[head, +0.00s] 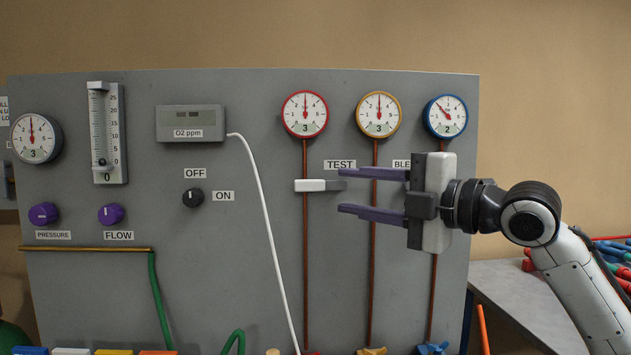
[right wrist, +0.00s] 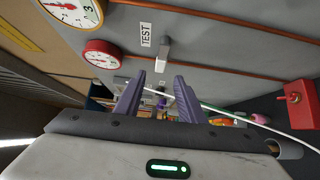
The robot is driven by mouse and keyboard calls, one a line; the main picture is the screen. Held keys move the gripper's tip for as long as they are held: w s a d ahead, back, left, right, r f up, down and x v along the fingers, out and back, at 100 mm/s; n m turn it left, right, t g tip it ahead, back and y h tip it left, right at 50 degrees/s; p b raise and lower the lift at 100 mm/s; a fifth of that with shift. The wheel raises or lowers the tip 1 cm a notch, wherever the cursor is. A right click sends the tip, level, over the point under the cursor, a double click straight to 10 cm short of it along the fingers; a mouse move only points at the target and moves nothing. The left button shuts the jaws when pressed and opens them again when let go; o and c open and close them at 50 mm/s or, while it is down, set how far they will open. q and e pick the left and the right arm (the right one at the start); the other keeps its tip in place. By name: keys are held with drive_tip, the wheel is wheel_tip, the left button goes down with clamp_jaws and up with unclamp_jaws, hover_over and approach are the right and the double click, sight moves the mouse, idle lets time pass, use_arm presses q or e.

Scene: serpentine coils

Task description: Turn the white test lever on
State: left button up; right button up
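The white test lever (head: 310,185) lies level on the grey panel, below the TEST label (head: 340,164), with a grey part at its right end. It also shows in the right wrist view (right wrist: 164,50), beyond the fingertips. My right gripper (head: 342,191) is open and empty, its two purple fingers pointing left, one above the other. In the head view the lever's grey end overlaps the gap between the fingertips, and the white part is left of them. The right wrist view shows the fingers (right wrist: 159,82) apart with nothing between them. My left gripper is not in view.
Red (head: 305,114), yellow (head: 379,115) and blue (head: 446,116) gauges sit above copper pipes. A white cable (head: 265,210) hangs left of the lever. A black OFF/ON knob (head: 193,198) is further left. A grey table (head: 530,300) stands at the right.

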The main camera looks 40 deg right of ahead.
sight(312, 186)
drive_tip(key=p+x, duration=0.3)
drive_tip(key=x, duration=0.4)
drive_tip(key=shift+d, duration=0.1)
drive_tip(key=shift+w, duration=0.3)
drive_tip(key=shift+c, duration=0.2)
clamp_jaws()
